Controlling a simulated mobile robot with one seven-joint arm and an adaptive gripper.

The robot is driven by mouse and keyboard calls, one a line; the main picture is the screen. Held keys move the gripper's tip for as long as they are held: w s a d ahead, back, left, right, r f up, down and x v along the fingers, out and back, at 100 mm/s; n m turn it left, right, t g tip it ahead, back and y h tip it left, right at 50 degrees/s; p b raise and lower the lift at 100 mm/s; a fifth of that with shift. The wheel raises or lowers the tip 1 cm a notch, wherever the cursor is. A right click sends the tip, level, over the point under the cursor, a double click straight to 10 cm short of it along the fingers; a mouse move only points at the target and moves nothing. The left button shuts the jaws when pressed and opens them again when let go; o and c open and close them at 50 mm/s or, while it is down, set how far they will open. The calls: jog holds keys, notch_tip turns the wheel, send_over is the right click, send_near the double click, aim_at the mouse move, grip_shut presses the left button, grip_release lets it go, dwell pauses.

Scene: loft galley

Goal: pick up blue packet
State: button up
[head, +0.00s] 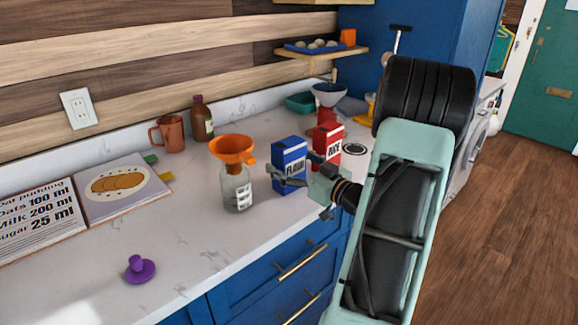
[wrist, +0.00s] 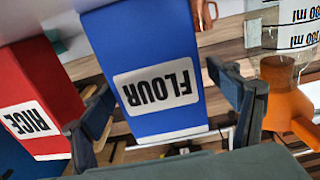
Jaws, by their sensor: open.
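The blue packet (head: 289,153), a box labelled FLOUR, stands upright on the counter. My gripper (head: 281,179) is open at the near side of the packet, and its fingers cover part of the packet's lower front in the head view. In the wrist view the picture is upside down and the blue packet (wrist: 150,50) lies between my two spread fingers (wrist: 160,106), label facing me. A finger shows on each side of it. I cannot tell whether either finger touches it.
A red packet labelled RICE (head: 327,143) stands close behind, to the right. A glass bottle (head: 237,190) with an orange funnel (head: 232,149) stands close to the left. A purple knobbed object (head: 139,269) lies on clear counter at the front left.

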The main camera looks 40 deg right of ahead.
aim_at(296, 154)
jog(key=c, duration=1.4)
jog(key=shift+c, duration=0.2)
jog(key=shift+r, duration=0.2)
jog(key=shift+r, duration=0.25)
notch_tip(296, 154, up, 2)
jog(key=shift+w+r+p, duration=0.1)
jog(key=shift+r+p, duration=0.1)
jog(key=shift+p, duration=0.1)
jog(key=s+a+r+p, duration=0.1)
jog(key=s+a+r, duration=0.5)
jog(key=s+r, duration=0.3)
jog(key=s, duration=0.3)
jog(key=shift+s+r, duration=0.4)
